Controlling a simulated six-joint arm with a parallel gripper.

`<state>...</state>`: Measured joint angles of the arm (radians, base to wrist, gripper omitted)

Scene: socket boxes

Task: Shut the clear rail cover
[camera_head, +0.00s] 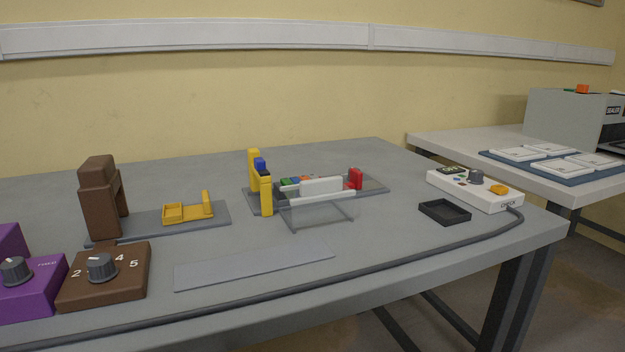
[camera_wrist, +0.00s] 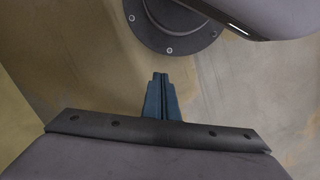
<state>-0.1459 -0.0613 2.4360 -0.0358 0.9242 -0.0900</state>
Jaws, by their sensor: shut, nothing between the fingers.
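The clear rail cover (camera_head: 318,213) is a see-through panel with a white bar (camera_head: 321,187) along its upper part. It stands at the front of a grey base plate (camera_head: 373,186) in the middle of the table. The cover looks open, tilted forward of the row of small coloured blocks (camera_head: 289,182), which lie uncovered behind it. A yellow end post (camera_head: 266,192) stands at the left and a red block (camera_head: 355,179) at the right. My gripper (camera_wrist: 160,76) shows only in the wrist view. Its fingers are together and empty, away from the cover.
A brown press-like fixture (camera_head: 102,205) and a yellow holder (camera_head: 188,210) stand at the left, behind brown (camera_head: 122,281) and purple (camera_head: 30,300) dial boxes. A white control box (camera_head: 470,190) and black tray (camera_head: 444,211) are at the right. A flat grey strip (camera_head: 255,266) lies in front.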

